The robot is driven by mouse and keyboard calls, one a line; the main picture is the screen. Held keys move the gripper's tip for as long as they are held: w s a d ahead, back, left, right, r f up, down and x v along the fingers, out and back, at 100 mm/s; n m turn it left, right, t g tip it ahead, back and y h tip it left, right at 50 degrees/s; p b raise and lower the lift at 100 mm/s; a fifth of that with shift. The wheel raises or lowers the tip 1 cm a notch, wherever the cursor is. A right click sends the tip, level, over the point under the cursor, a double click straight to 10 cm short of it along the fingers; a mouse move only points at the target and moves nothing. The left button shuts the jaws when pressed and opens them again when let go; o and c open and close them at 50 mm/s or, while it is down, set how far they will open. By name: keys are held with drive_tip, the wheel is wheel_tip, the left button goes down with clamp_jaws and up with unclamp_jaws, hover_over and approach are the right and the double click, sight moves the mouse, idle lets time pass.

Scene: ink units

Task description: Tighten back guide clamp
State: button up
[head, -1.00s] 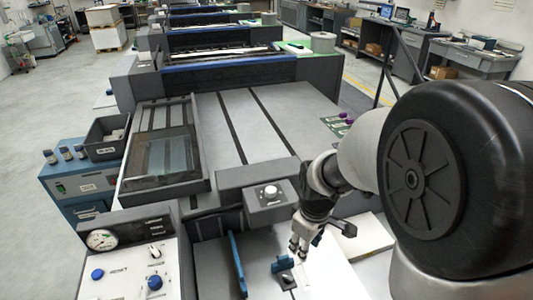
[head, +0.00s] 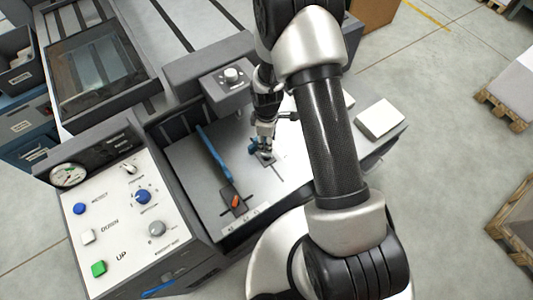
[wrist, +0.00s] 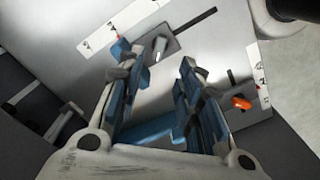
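My gripper (head: 264,143) points down over the grey table, close above a small blue guide (head: 252,146) on a dark clamp plate (head: 266,159). In the wrist view, my gripper (wrist: 155,66) has its two fingers apart with a clear gap. A light grey clamp lever (wrist: 160,47) shows beyond the fingertips, between them in the picture; contact cannot be told. A long blue guide (head: 215,154) lies left of the gripper, with an orange clamp lever (head: 236,203) at its near end. That orange lever also shows in the wrist view (wrist: 241,102). No label marks either clamp as the back one.
A control panel (head: 118,225) with buttons, knobs and a gauge stands left of the table. A grey box with a round knob (head: 231,75) overhangs the table behind the gripper. A white block (head: 379,118) lies at the right.

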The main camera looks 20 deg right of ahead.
sight(267, 154)
wheel_tip(267, 154, down, 9)
drive_tip(key=shift+f+b, duration=0.1)
drive_tip(key=shift+b, duration=1.05)
drive_tip(key=shift+c, duration=0.3)
clamp_jaws()
